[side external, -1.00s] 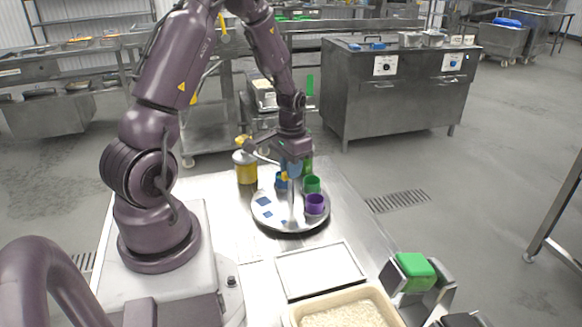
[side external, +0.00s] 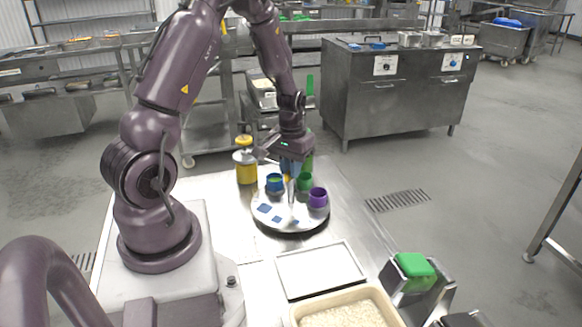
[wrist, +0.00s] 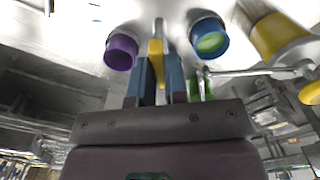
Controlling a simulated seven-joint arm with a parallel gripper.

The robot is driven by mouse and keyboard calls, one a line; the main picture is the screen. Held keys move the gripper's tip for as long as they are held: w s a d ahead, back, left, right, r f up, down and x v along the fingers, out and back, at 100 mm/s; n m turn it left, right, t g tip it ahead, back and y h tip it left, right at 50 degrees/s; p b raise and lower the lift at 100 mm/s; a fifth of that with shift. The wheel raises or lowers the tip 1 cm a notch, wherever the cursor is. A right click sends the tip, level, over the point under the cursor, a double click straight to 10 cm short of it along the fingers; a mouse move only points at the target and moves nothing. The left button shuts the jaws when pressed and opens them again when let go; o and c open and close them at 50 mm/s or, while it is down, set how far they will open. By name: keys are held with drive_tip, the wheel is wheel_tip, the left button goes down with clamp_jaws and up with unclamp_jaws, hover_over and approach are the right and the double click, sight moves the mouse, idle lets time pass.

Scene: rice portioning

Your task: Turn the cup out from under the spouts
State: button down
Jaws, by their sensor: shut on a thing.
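A round silver turntable (side external: 292,224) with blue square marks carries a blue cup (side external: 275,187), a green cup (side external: 304,182) and a purple cup (side external: 318,197). My gripper (side external: 290,174) is over its middle, shut on the yellow-topped upright handle (wrist: 156,48). In the wrist view, the blue cup (wrist: 208,35) shows yellow-green inside, and the purple cup (wrist: 121,51) is on the other side of the handle. The green cup (wrist: 200,88) is mostly hidden by my gripper. A yellow dispenser (side external: 246,169) stands behind left; its metal spout (wrist: 252,72) passes near the blue cup.
A green dispenser (side external: 308,152) stands behind my gripper, partly hidden. A white tray (side external: 320,268) and a tub of rice (side external: 347,312) are at the front. A green-topped block (side external: 413,265) sits in a metal holder at front right. The bench right of the turntable is clear.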

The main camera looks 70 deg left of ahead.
drive_tip(key=shift+n, duration=4.7)
drive_tip(key=c, duration=1.1)
unclamp_jaws()
drive_tip(key=shift+c, duration=0.2)
drive_tip(key=shift+r, duration=0.1)
wheel_tip(320, 180, up, 13)
